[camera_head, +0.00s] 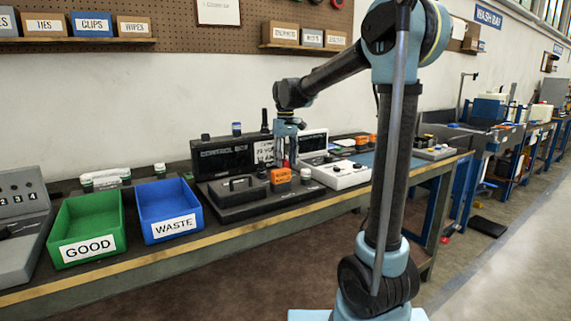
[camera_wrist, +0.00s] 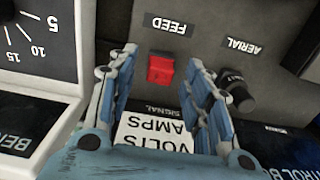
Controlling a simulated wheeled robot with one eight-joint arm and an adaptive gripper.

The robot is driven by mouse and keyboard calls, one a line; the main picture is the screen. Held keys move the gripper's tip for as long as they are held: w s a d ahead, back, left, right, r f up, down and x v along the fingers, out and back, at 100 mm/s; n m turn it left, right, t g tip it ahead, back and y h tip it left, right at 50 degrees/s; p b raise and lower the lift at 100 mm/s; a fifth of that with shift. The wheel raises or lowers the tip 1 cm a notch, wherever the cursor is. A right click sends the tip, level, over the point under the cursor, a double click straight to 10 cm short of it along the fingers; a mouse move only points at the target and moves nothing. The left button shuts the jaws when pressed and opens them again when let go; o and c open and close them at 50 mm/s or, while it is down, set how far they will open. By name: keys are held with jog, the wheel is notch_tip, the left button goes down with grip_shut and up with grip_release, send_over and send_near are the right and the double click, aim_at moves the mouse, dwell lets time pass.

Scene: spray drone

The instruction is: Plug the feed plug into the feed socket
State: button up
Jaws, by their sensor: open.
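In the wrist view a red block (camera_wrist: 162,69) sits on the grey panel (camera_wrist: 200,50) at the FEED label (camera_wrist: 171,27). I cannot tell whether it is the feed plug seated in the feed socket or the socket itself. My gripper (camera_wrist: 162,78) is open, its fingers on either side of the red block in the picture, with gaps to both. Nothing shows held. In the head view my gripper (camera_head: 286,130) points down over the bench gear, with a small red piece (camera_head: 285,163) below it.
A black AERIAL connector (camera_wrist: 235,92) stands close to the right finger. A VOLTS AMPS card (camera_wrist: 155,135) and a dial meter (camera_wrist: 32,40) are near. In the head view are a green GOOD bin (camera_head: 88,227), a blue WASTE bin (camera_head: 168,208) and an orange box (camera_head: 280,178).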

notch_tip(320, 180, up, 11)
jog(key=shift+f, duration=0.2)
jog(key=shift+d, duration=0.1)
dwell(0.5)
jog(key=s+d+f+m+t, duration=0.1)
jog(key=s+d+f+m, duration=0.1)
jog(key=s+d+f, duration=0.45)
jog(key=s+d+f+m, duration=0.1)
jog(key=s+d+f, duration=0.3)
jog(key=s+d, duration=0.5)
jog(key=s+d+f+m, duration=0.1)
jog(key=s+d+f, duration=0.2)
jog(key=s+f, duration=0.5)
jog(key=s+d+f+m+t, duration=0.1)
jog(key=s+d+f+m, duration=0.1)
jog(key=s+f, duration=0.6)
notch_tip(320, 180, down, 2)
jog(key=shift+s+d+m, duration=0.15)
jog(key=shift+d+m, duration=0.15)
jog(key=shift+d, duration=0.1)
jog(key=shift+w+f, duration=0.2)
jog(key=shift+w, duration=0.3)
